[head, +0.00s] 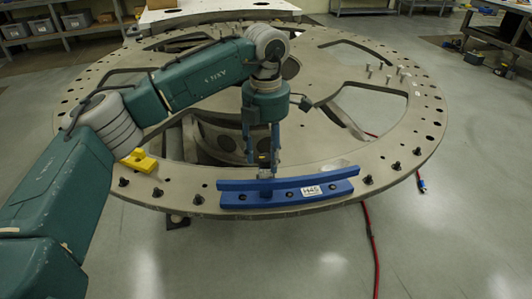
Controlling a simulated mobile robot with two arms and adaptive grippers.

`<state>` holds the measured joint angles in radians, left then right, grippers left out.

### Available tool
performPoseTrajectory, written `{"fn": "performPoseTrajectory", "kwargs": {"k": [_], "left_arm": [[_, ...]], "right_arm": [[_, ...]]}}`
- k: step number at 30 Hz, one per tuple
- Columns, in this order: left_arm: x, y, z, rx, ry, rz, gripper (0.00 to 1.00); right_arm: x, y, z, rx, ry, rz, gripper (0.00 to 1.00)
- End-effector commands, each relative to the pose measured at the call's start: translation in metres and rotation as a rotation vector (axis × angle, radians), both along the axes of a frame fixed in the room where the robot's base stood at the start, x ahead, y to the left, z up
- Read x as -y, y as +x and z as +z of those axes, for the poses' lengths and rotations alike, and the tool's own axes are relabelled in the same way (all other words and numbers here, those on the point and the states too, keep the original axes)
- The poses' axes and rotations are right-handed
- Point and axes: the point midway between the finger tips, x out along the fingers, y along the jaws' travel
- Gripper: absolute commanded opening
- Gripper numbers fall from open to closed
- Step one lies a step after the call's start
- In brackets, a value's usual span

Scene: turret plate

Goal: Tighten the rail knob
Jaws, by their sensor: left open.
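The blue rail (240,199) lies along the near rim of the large round turret plate (411,152). It has an upper and a lower bar, several dark round fasteners and a white label (311,191) reading roughly "H45". My left gripper (264,166) points straight down over the middle of the rail, its fingers apart on either side of a small metallic part. Its tips are at or just above the upper bar; I cannot tell whether they touch. Which part is the rail knob is not clear. My right gripper is not in view.
A yellow block (139,161) sits on the plate's left rim. Black knobs (368,179) stand along the near rim, and several small pegs (388,78) stand at the far right. A red cable (372,240) hangs to the floor. Shelves (60,37) with bins stand behind.

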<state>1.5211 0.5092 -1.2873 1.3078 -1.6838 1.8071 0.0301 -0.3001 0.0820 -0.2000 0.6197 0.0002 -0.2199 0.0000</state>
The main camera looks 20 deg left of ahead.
Motion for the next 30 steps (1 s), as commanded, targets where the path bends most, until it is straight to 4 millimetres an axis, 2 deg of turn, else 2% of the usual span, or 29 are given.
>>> {"fn": "performPoseTrajectory", "kwargs": {"k": [5, 15, 19, 24, 30], "left_arm": [[0.0, 0.001, 0.015, 0.002, -0.001, 0.001, 0.48], [0.001, 0.0, 0.085, 0.004, -0.001, 0.001, 0.48], [0.0, 0.0, 0.105, 0.003, 0.0, 0.0, 0.48], [0.0, 0.0, 0.119, 0.001, 0.0, 0.0, 0.48], [0.0, 0.0, 0.121, 0.001, 0.0, 0.0, 0.48]], "right_arm": [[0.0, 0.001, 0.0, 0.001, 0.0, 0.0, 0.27], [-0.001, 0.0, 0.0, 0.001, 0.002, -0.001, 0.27], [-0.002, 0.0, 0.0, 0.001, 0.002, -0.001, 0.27], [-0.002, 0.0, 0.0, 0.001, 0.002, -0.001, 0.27], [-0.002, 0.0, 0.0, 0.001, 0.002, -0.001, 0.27]]}}
